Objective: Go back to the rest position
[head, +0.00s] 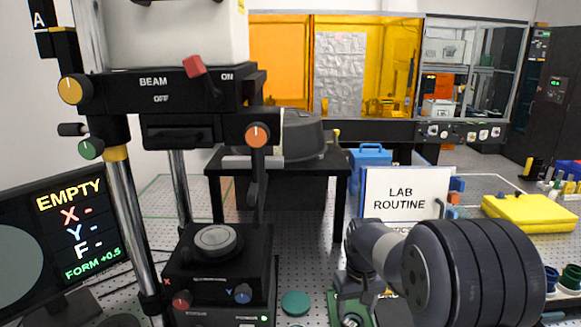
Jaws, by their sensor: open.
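My arm reaches in from the lower right, with its dark ribbed link in front. My gripper (352,318) hangs downward at the bottom edge of the head view, partly cut off, low over the bench and right of the interferometer base (218,268). It is open, and I see nothing held in it. The interferometer's stage (216,240) carries a round grey disc and is clear of my gripper. The monitor (75,235) reads EMPTY, with dashes for X, Y and F and FORM +0.5.
A teal disc (295,303) lies between the base and my gripper. A LAB ROUTINE sign (400,188) stands behind my arm. A blue case (370,157) is farther back.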

